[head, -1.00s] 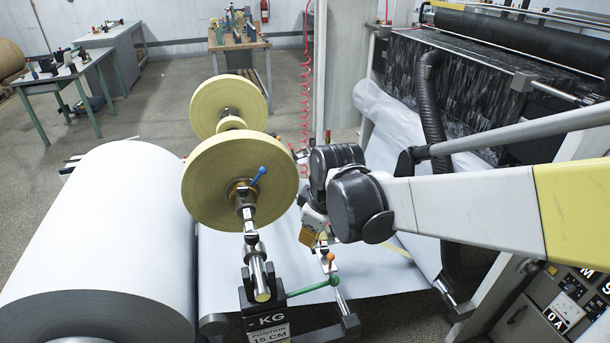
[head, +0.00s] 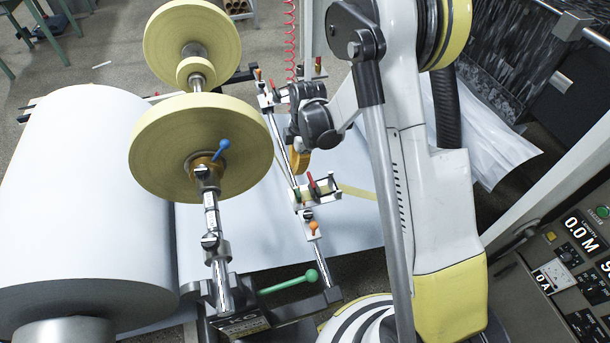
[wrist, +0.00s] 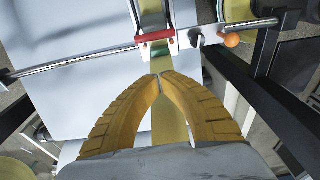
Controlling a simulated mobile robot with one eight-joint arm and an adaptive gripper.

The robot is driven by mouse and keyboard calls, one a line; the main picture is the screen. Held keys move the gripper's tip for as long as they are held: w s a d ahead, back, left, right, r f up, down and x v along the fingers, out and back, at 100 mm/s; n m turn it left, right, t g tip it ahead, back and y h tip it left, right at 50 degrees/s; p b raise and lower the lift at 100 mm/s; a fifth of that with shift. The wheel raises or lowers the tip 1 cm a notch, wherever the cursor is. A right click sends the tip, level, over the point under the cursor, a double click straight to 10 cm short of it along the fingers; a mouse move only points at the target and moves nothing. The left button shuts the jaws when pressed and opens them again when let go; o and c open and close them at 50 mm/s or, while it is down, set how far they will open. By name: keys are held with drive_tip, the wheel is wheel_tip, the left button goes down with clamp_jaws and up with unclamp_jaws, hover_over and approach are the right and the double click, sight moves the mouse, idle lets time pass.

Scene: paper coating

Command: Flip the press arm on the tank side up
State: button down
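My gripper (wrist: 160,75) points down with its yellow fingers together at the tips and nothing visible between them. In the head view, my gripper (head: 299,161) is just behind a white tape bracket (head: 318,197) on a metal rail. The bracket has a red lever (head: 312,183). In the wrist view, a red bar (wrist: 155,36) lies across the yellow tape strip (wrist: 165,125), beyond my fingertips and apart from them in the picture. An orange knob (wrist: 232,40) is to its right. I cannot tell which of these parts is the press arm on the tank side.
Two large yellow tape rolls (head: 250,130) on a shaft stand left of my arm. A big white paper roll (head: 90,190) is farther left. A green-handled lever (head: 285,283) is at the front. The control panel (head: 580,265) is at the right.

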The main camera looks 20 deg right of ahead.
sight(295, 192)
drive_tip(key=shift+f, duration=0.1)
drive_tip(key=f+b, duration=0.1)
drive_tip(key=f, duration=0.2)
drive_tip(key=f+b, duration=0.1)
drive_tip(key=f, duration=0.2)
drive_tip(key=a+f+b, duration=0.1)
drive_tip(key=f+b, duration=0.1)
drive_tip(key=f, duration=0.1)
drive_tip(key=shift+f, duration=0.15)
drive_tip(key=shift+d+f+b, duration=0.15)
drive_tip(key=shift+f+b, duration=0.15)
drive_tip(key=shift+d+r+b, duration=0.3)
drive_tip(key=shift+d+r, duration=0.85)
drive_tip(key=shift+d, duration=0.3)
drive_tip(key=shift+w+r, duration=0.1)
